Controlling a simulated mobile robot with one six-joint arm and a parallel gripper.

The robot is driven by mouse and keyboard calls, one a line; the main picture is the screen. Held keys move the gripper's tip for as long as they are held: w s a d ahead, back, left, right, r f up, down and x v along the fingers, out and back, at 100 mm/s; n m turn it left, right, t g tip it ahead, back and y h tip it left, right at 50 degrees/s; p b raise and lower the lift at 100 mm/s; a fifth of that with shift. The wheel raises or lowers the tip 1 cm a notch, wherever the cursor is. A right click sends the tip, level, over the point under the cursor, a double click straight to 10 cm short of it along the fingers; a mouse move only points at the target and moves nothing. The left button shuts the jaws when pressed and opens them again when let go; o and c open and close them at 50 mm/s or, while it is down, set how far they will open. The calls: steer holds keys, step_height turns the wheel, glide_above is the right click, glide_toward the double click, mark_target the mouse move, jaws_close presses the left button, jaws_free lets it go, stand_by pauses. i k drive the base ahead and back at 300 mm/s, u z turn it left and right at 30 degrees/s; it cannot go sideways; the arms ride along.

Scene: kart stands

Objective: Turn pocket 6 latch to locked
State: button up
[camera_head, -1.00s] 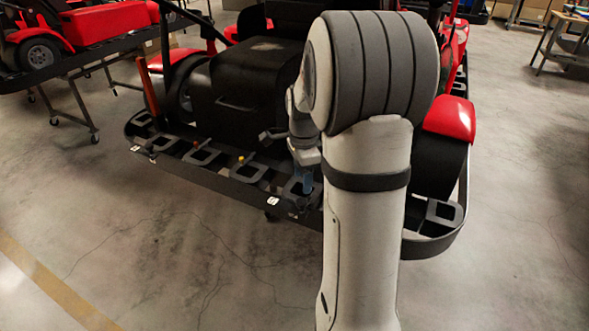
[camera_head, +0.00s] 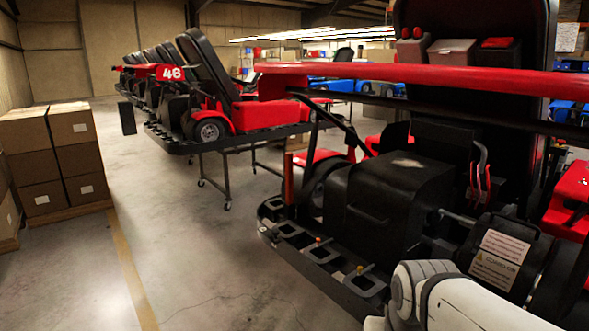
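A dark rail with a row of pockets (camera_head: 321,252) runs along the near edge of the kart in front of me. Small orange-topped parts, perhaps latches, stand at two of the pockets, one in the middle (camera_head: 318,240) and one farther right (camera_head: 361,268). No pocket number is readable, so I cannot tell which is pocket 6 or how its latch is set. The right part of the rail is out of the frame or hidden behind my arm. Part of my white arm shows at the bottom right; my gripper is not in view.
The kart (camera_head: 390,205) fills the right side, with a red bar across its top. Another kart stands on a legged stand (camera_head: 228,180) behind. Stacked cardboard boxes (camera_head: 60,160) are at the left. The concrete floor (camera_head: 200,260) between is clear.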

mark_target(274, 233)
steer(key=u, duration=0.2)
steer(key=k, duration=1.05)
steer(key=u, duration=1.2)
steer(key=i, duration=1.55)
steer(key=z, duration=0.3)
steer(key=i, duration=1.4)
steer(key=z, duration=1.2)
steer(key=i, duration=0.75)
steer(key=z, duration=0.4)
steer(key=k, duration=0.8)
steer(key=z, duration=0.15)
